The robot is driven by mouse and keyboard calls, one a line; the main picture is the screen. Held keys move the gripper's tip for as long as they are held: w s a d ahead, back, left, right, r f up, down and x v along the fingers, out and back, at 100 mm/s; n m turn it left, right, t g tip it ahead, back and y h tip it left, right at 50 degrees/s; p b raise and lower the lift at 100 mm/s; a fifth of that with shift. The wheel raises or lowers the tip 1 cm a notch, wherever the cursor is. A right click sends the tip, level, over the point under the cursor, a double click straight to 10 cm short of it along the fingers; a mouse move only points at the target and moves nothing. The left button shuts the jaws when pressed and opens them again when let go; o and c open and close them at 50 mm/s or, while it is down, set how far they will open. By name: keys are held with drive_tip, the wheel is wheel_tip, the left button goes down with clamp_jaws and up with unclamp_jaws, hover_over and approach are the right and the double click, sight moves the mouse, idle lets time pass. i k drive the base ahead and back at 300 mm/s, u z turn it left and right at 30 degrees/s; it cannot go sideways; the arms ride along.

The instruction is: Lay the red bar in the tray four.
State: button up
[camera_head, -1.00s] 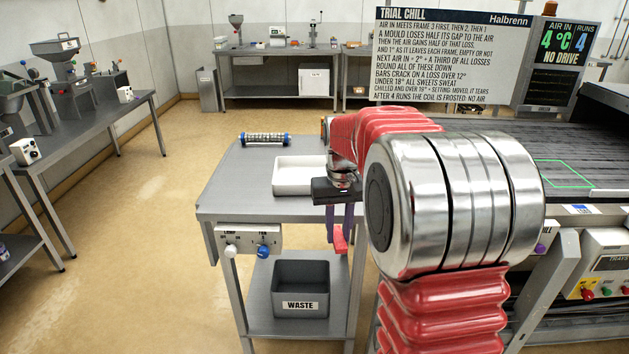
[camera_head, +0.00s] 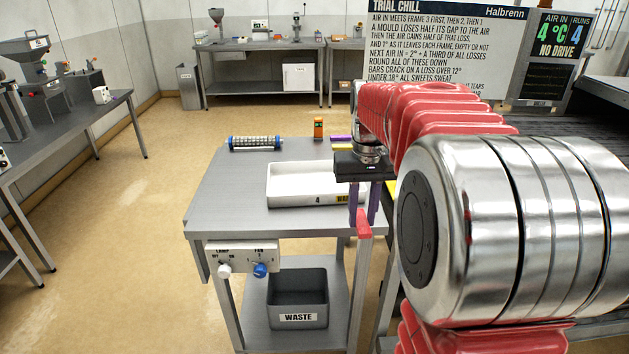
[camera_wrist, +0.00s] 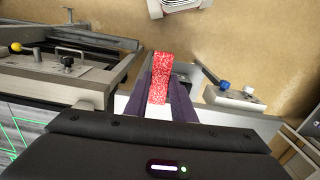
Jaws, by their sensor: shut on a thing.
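The red bar (camera_head: 364,224) hangs below my gripper (camera_head: 364,213), held between its two purple fingers. In the wrist view the bar (camera_wrist: 160,78) is speckled red and sticks out past the fingertips (camera_wrist: 160,95). Tray four (camera_head: 290,199) is a shallow white tray marked 4 on the grey side table. My gripper is at the tray's right front corner in the head view, with the bar near the table's front edge. My gripper hides the tray's right end and part of a yellow label.
The grey table (camera_head: 225,200) has bare room left of the tray. A caged roller with blue ends (camera_head: 255,142) and an orange device (camera_head: 319,128) stand at its back. A lamp and fan switch box (camera_head: 242,258) is on its front, above a waste bin (camera_head: 298,300).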

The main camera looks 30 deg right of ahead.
sight(296, 187)
drive_tip(key=i, duration=1.15)
drive_tip(key=u, duration=0.1)
